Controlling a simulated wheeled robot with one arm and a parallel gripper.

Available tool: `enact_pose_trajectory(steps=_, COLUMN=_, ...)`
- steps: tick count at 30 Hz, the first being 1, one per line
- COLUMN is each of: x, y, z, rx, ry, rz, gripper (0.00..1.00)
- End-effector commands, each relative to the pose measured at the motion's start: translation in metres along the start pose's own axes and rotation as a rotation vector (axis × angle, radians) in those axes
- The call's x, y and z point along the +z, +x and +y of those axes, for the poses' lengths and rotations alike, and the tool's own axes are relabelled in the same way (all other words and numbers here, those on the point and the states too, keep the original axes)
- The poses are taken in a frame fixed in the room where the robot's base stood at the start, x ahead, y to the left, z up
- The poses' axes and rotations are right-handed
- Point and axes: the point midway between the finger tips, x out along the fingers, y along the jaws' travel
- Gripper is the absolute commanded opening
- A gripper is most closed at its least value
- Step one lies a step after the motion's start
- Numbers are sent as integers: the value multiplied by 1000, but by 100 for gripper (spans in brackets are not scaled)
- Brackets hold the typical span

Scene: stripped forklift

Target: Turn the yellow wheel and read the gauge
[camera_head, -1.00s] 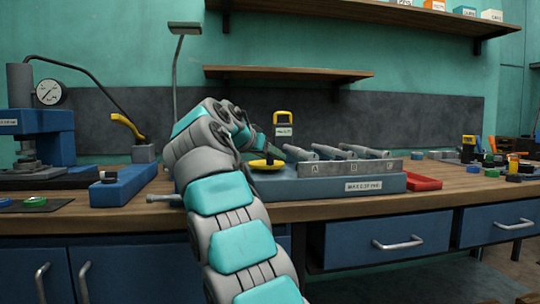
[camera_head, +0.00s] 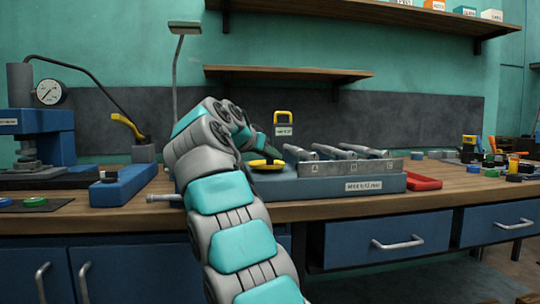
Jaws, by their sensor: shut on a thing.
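The yellow wheel (camera_head: 267,165) lies flat at the left end of the blue-grey block on the bench, partly hidden behind my arm. My gripper (camera_head: 262,155) comes down onto the wheel from above and is shut on it. The fingers are small and mostly hidden by my wrist. The gauge (camera_head: 49,92) is a round white dial with a dark needle on the blue press at the far left. Its marks are too small to read here.
Three grey handled parts sit in a metal rack (camera_head: 350,168) right of the wheel. A red tray (camera_head: 423,182) lies beside it. A lamp (camera_head: 181,70) stands behind my arm. A yellow-handled lever (camera_head: 128,126) is at left. A shelf (camera_head: 288,73) hangs above.

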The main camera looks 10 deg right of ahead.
Motion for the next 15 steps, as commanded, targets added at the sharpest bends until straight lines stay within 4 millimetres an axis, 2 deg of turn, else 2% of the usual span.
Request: enact_pose_trajectory(steps=15, x=-1, y=4, z=6, rx=-147, ry=-58, rz=2, gripper=0)
